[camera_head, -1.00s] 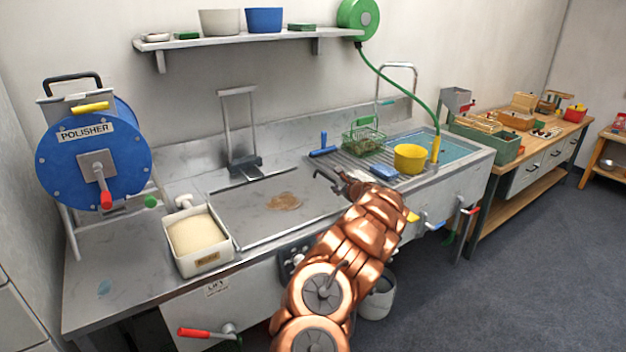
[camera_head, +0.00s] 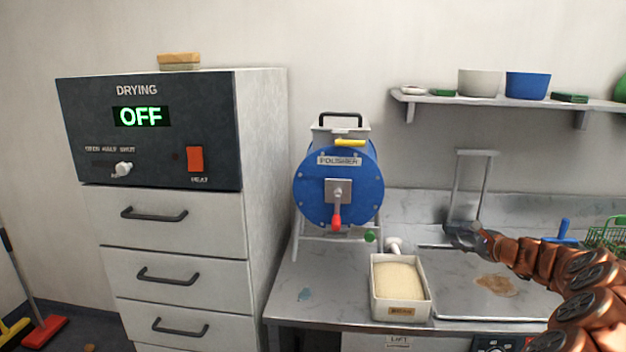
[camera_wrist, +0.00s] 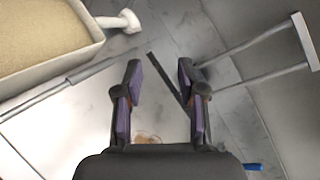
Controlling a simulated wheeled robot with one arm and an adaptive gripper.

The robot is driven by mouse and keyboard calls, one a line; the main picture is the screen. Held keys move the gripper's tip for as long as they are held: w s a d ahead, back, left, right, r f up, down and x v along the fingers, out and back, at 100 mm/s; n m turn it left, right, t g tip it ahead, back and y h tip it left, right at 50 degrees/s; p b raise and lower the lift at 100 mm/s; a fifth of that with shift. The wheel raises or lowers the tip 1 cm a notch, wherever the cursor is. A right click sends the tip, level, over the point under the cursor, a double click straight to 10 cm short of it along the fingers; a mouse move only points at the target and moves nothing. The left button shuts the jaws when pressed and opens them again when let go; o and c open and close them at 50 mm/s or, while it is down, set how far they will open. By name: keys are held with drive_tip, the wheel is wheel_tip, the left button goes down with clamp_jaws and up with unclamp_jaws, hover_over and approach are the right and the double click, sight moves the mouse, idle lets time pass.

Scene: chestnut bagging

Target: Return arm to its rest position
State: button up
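My copper arm reaches in from the right edge of the head view, over the steel counter. My gripper (camera_head: 462,236) is at its end, just in front of the upright metal frame at the back of the counter. In the wrist view my gripper (camera_wrist: 160,72) has its two dark fingers with purple pads spread apart, with nothing held between them. The grey steel surface shows beyond the fingers. The exact gap between gripper and frame cannot be told.
A white bin of tan grain (camera_head: 424,308) stands left of the arm, with the blue polisher (camera_head: 312,205) behind it. The metal frame (camera_head: 479,153) stands near my gripper. A wall shelf (camera_head: 440,98) hangs above. A drying cabinet (camera_head: 262,200) is at left.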

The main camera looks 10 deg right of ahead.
drive_tip(key=s+a+r+n+g+y, duration=0.2)
drive_tip(key=s+a+n, duration=0.15)
drive_tip(key=a, duration=0.75)
drive_tip(key=s+a+r+n+g+y, duration=0.25)
drive_tip(key=a+n, duration=0.25)
drive_tip(key=a, duration=0.7)
drive_tip(key=s+a+r+n+g+y, duration=0.2)
drive_tip(key=s+a+n, duration=0.15)
drive_tip(key=a, duration=0.75)
drive_tip(key=s+a+f+n+g+h, duration=0.1)
drive_tip(key=s+a+f+n+g, duration=0.2)
drive_tip(key=s, duration=0.5)
drive_tip(key=s+a+n+g+h, duration=0.1)
drive_tip(key=s+a+n, duration=0.2)
drive_tip(key=s+a, duration=0.3)
drive_tip(key=s+a+f+n+g+h, duration=0.1)
drive_tip(key=s+a+f+n+g, duration=0.15)
drive_tip(key=s, duration=0.65)
drive_tip(key=s+d+f+n+g+h, duration=0.1)
drive_tip(key=s+d+f+n+h, duration=0.1)
drive_tip(key=s, duration=0.7)
drive_tip(key=s+d+f+n+g+h, duration=0.2)
drive_tip(key=s+d, duration=0.4)
drive_tip(key=s, duration=0.4)
drive_tip(key=shift+s+d+f+h, duration=0.15)
drive_tip(key=shift+d+f+h, duration=0.25)
drive_tip(key=shift+h, duration=0.65)
